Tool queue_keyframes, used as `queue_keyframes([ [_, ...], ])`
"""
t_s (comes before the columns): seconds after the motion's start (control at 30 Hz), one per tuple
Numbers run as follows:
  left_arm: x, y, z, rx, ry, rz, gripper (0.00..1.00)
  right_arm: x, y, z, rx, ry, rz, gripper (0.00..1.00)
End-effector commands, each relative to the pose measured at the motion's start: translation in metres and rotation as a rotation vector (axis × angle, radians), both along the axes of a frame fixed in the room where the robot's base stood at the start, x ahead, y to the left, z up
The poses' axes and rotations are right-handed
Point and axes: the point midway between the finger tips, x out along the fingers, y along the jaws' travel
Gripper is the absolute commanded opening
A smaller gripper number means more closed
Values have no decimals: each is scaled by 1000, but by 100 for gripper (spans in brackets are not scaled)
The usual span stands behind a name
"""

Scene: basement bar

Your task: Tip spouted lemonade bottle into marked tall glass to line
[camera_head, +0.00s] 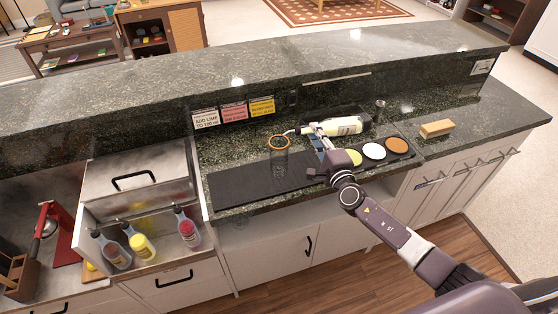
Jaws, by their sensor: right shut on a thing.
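The spout end is close to the glass's rim; I cannot tell whether liquid flows. My right gripper (318,135) is shut on the bottle at its neck side, to the right of the glass. The fill line and the level in the glass are too small to tell. My left gripper is out of view.
The black bar mat (235,187) is bare left of the glass. A tray with round coloured wells (397,145) lies right of my arm. A sponge-like block (436,129) and a small metal jigger (380,104) are farther right. Several bottles (143,248) stand in the steel well at left. Signs (206,119) line the raised ledge.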

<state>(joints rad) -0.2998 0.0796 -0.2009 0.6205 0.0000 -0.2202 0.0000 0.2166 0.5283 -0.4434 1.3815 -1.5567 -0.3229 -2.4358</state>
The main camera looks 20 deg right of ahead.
Motion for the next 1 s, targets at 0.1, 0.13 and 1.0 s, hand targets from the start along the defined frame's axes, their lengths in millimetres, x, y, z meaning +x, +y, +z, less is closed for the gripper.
queue_keyframes([
  [0.1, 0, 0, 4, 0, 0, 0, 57, 1, 0, 6, -16, -5, -1, 0],
  [0.13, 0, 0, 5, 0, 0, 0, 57, 1, 0, 6, -20, -5, -1, 0],
  [1.0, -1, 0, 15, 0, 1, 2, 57, 0, -1, 10, -77, -5, -1, 0],
])
